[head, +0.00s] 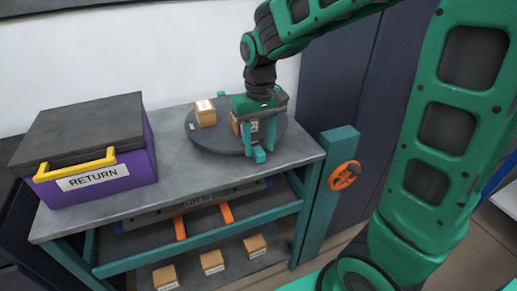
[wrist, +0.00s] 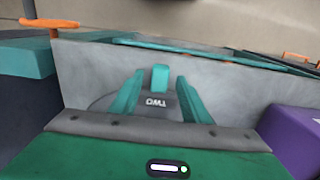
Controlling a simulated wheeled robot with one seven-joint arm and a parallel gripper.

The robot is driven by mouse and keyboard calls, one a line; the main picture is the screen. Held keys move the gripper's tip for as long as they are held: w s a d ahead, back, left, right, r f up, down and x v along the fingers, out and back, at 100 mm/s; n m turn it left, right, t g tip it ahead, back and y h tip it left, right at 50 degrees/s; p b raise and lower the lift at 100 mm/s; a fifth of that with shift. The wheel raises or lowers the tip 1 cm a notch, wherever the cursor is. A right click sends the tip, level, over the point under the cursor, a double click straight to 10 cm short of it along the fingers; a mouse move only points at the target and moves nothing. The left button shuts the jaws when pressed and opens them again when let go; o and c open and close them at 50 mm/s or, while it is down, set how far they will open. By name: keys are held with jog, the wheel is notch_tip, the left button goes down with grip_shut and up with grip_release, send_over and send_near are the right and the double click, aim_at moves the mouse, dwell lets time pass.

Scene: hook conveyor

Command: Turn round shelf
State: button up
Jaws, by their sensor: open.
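The round shelf (head: 205,141) is a dark grey disc on top of the grey bench. A small cardboard box (head: 205,115) stands at its far left, and another box (head: 236,124) is partly hidden behind my gripper. My gripper (head: 259,142) is open, pointing down over the disc's near right part. In the wrist view the two teal fingers (wrist: 159,106) are spread, with the word TWO on the dark surface between them. A short teal block (wrist: 160,78) shows between and beyond the fingertips. I cannot tell whether the fingers touch it.
A purple crate (head: 130,168) with a dark lid and RETURN label stands at the bench's left. An orange handwheel (head: 344,175) is on a teal post at right. Several boxes (head: 212,262) sit on the lower shelf. The bench's front (head: 190,195) is clear.

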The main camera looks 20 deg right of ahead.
jog(key=shift+f, duration=1)
grip_shut()
jog(key=shift+d, duration=0.1)
